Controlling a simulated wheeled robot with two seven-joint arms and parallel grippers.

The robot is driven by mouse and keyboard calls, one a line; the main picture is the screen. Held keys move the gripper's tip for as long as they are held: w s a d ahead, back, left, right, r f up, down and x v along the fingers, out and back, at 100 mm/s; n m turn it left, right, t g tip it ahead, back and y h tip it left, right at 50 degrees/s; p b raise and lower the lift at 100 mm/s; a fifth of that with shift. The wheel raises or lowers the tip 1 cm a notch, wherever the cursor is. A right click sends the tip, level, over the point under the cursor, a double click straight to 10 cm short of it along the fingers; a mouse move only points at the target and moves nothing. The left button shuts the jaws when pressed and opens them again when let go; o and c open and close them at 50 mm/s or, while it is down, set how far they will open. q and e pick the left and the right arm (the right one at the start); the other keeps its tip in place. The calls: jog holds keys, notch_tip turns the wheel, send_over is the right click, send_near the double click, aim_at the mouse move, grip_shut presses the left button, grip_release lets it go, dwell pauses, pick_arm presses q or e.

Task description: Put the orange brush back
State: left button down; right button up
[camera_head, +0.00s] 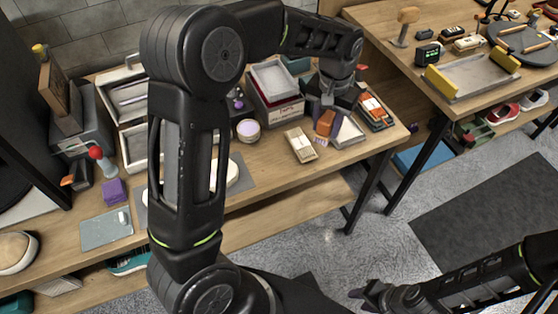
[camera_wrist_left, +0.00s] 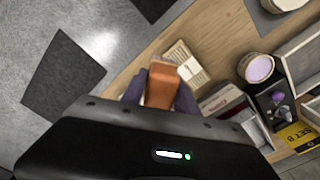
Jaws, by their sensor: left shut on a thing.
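The orange brush (camera_head: 325,122) is held upright in my left gripper (camera_head: 329,108), above the right part of the wooden workbench. In the left wrist view, the orange block of the brush (camera_wrist_left: 160,85) sits between the two dark purple fingers of the left gripper (camera_wrist_left: 160,92), which are shut on it. The brush's lower end is hard to make out, so I cannot tell whether it touches the surface below. My right gripper (camera_head: 370,291) is low over the floor, away from the bench; its finger opening is unclear.
A pale grey tray (camera_head: 349,133) lies beside the brush, with a tray of orange items (camera_head: 374,110) to its right. A beige brush-like block (camera_head: 300,144) and round tin (camera_head: 248,130) lie left. The bench's front edge is close.

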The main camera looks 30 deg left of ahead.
pick_arm(q)
jog(key=shift+a, duration=0.1)
jog(key=shift+s+a+f+b, duration=0.1)
jog(key=shift+s+a+b, duration=0.05)
jog(key=shift+a+b, duration=0.15)
jog(key=s+a+r+m+b, duration=0.1)
jog(key=s+a+m+b, duration=0.6)
jog(key=s+a, duration=0.3)
jog(key=shift+s+a+r+b, duration=0.15)
jog(key=shift+a+r+b, duration=0.25)
jog(key=shift+a+b, duration=0.5)
jog(key=shift+f, duration=0.1)
notch_tip(320, 180, down, 6)
jog(key=shift+f, duration=0.1)
